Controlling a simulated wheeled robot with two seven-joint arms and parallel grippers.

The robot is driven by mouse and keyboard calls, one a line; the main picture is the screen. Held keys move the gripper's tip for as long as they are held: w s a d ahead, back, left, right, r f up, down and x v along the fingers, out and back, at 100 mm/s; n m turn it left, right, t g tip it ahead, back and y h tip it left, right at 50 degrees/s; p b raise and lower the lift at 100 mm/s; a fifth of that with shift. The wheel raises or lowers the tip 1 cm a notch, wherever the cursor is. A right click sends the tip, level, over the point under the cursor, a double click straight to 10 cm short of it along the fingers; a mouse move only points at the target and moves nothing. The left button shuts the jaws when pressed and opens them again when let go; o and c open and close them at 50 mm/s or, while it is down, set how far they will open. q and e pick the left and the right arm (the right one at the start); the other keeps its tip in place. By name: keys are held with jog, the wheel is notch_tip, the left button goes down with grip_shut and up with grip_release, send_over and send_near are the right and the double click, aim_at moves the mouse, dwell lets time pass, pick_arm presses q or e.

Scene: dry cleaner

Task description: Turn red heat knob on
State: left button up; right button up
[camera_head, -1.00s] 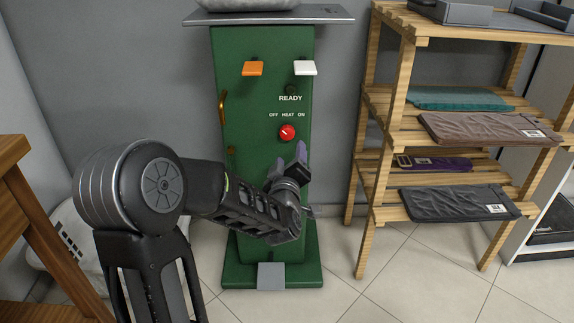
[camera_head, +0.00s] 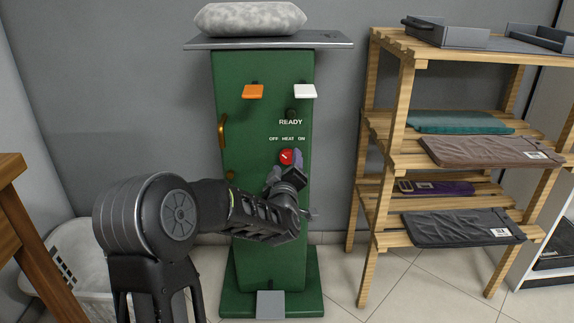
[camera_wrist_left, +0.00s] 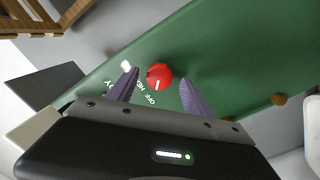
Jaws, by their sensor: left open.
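The red heat knob (camera_head: 286,156) is on the front of the green machine (camera_head: 262,75), just under the "OFF HEAT ON" lettering. Its white mark leans to the upper left, toward OFF. My left gripper (camera_head: 286,165) is at the knob, its purple fingers open to either side of the knob's lower part. In the left wrist view the knob (camera_wrist_left: 159,76) shows between the tips of the open left gripper (camera_wrist_left: 157,77). A gap shows on both sides, and I see no clear contact. My right gripper is not in view.
A wooden shelf (camera_head: 383,150) with folded cloths stands to the right. A wooden table (camera_head: 12,170) and a white basket (camera_head: 78,262) are at the left.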

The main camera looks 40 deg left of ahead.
pick_arm(q)
jog(key=shift+x, duration=0.8)
grip_shut()
